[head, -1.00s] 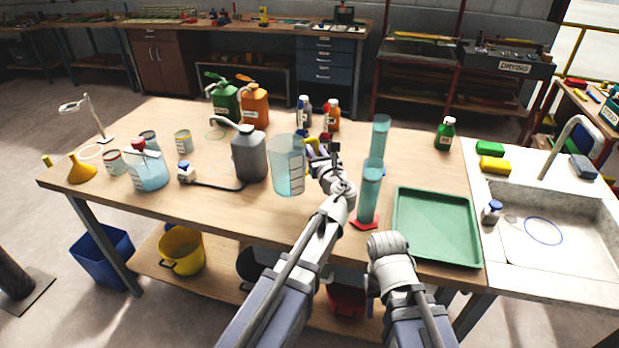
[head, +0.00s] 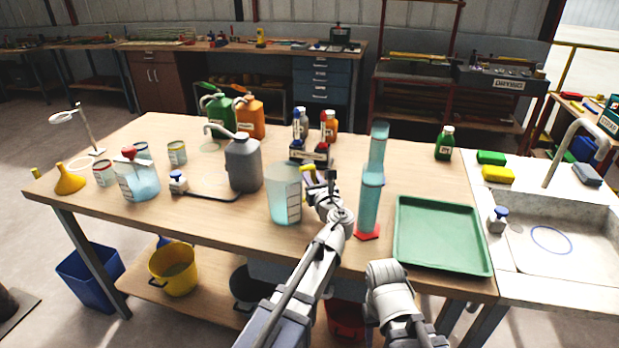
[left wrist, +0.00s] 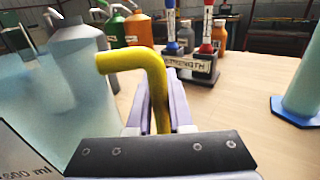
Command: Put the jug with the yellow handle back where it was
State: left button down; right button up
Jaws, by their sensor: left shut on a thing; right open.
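The clear jug (head: 284,200) with a yellow handle (head: 311,180) is upright at the middle of the bench's near half, with pale blue liquid in it. My left gripper (head: 319,188) is shut on the handle. In the left wrist view the yellow handle (left wrist: 153,85) rises between the fingers, and the jug's wall (left wrist: 40,110) with an "800 ml" mark fills the left side. I cannot tell whether the jug's base touches the bench. My right gripper (head: 410,322) is low at the bottom edge, away from the jug, mostly hidden and empty as far as I see.
A grey jerrycan (head: 243,165) stands left of the jug. Bare bench lies left of the jug's front.

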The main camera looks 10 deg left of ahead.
pick_arm(q)
jog(key=shift+f, duration=0.15)
jog(key=c, duration=0.8)
grip_release()
